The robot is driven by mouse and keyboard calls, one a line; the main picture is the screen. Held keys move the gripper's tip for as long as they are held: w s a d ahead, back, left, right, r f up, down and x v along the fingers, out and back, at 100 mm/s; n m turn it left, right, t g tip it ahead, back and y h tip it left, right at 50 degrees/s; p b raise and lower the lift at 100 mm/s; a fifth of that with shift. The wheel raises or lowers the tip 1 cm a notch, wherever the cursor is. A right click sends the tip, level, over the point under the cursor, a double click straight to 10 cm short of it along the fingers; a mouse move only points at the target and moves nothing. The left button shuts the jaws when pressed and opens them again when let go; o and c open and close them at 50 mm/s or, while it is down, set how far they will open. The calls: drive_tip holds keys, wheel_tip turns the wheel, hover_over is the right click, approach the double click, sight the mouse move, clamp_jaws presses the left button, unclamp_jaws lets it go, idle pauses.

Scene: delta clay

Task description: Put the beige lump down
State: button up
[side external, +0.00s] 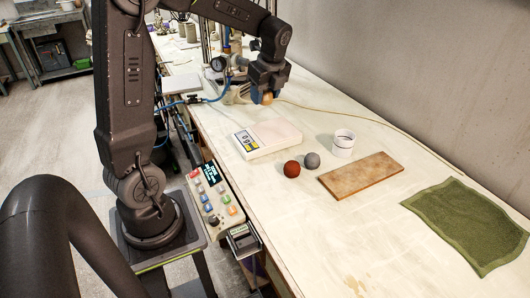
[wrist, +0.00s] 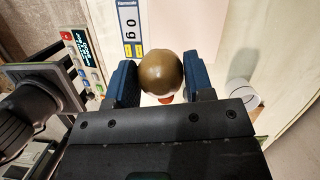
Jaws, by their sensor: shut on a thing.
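The beige lump (wrist: 160,72) is a smooth round ball held between the two blue fingers of my gripper (wrist: 160,82) in the wrist view. In the side view the lump (side external: 267,98) shows below my gripper (side external: 266,91), above the far side of a white scale (side external: 268,138). My gripper is shut on the lump and holds it in the air, apart from the scale. The scale's display (wrist: 130,27) reads 0 g in the wrist view.
A red-brown ball (side external: 292,169) and a grey ball (side external: 312,160) lie in front of the scale. A white cup (side external: 343,143), a brown board (side external: 361,176) and a green cloth (side external: 466,222) stand to the right. Bare table lies at the front.

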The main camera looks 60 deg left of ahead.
drive_tip(key=s+d+f+n+g, duration=0.1)
drive_tip(key=s+d+n, duration=0.1)
drive_tip(key=s+n, duration=0.35)
drive_tip(key=s+d+f+n+g, duration=0.1)
drive_tip(key=s+d+f+n, duration=0.1)
drive_tip(key=s, duration=0.7)
hover_over(256, 182)
drive_tip(key=shift+h, duration=0.4)
drive_tip(key=f, duration=0.6)
drive_tip(key=shift+w+d+f, duration=0.15)
drive_tip(key=shift+d+f, duration=0.05)
drive_tip(key=shift+w+d+f, duration=0.1)
drive_tip(key=shift+d+f, duration=0.05)
drive_tip(key=shift+f, duration=2)
drive_tip(key=o, duration=0.6)
drive_tip(key=shift+f, duration=0.15)
drive_tip(key=shift+c, duration=0.2)
drive_tip(key=o, duration=0.5)
drive_tip(key=shift+c, duration=0.2)
